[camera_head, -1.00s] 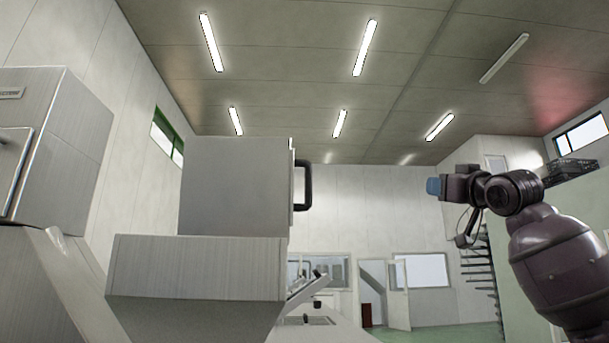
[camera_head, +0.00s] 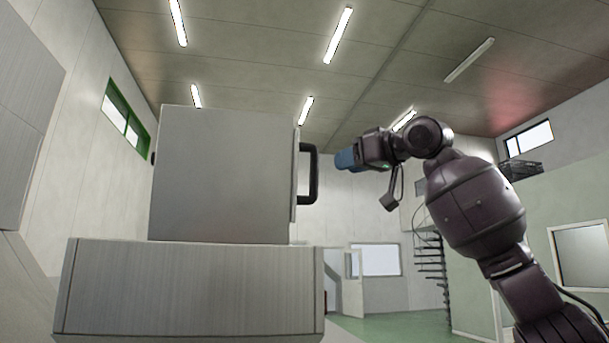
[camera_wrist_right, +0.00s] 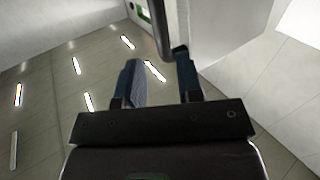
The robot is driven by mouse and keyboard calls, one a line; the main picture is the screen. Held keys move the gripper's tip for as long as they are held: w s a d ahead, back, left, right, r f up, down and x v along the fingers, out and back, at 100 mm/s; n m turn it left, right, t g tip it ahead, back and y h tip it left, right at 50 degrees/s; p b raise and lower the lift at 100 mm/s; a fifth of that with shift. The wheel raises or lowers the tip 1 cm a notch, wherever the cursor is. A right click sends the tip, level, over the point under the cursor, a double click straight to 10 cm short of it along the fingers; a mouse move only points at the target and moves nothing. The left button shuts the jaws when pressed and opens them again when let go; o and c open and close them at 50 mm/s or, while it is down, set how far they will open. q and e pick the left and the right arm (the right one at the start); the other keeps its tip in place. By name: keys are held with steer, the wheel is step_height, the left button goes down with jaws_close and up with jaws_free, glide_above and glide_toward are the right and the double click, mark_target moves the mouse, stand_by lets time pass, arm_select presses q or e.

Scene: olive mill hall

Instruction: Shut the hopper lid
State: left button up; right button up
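The hopper shows in the head view as a wide grey metal box (camera_head: 190,290) with a smaller grey box (camera_head: 220,175) standing upright on it. A thin panel edge with a black bar handle (camera_head: 313,175) is on the smaller box's right side; I cannot tell how far the lid stands open. My right gripper (camera_head: 346,160), with blue fingers, is just right of the handle. In the right wrist view its fingers (camera_wrist_right: 160,80) are apart with nothing held. The handle (camera_wrist_right: 159,25) lies just beyond the fingertips, near the right finger. My left gripper is not in view.
Another grey metal machine (camera_head: 25,110) stands at the left edge. Behind are a white door (camera_head: 354,285), a spiral stair (camera_head: 430,270) and open green floor (camera_head: 400,326). The air right of the handle holds only my right arm.

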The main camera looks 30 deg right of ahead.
mark_target(318, 171)
steer(key=p+x, duration=0.3)
steer(key=x, duration=0.6)
steer(key=shift+r, duration=0.1)
steer(key=shift+w+a, duration=0.2)
steer(key=shift+w, duration=0.4)
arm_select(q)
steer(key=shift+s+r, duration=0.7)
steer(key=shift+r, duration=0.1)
arm_select(e)
steer(key=shift+s, duration=0.1)
steer(key=shift+c, duration=0.5)
jaws_close()
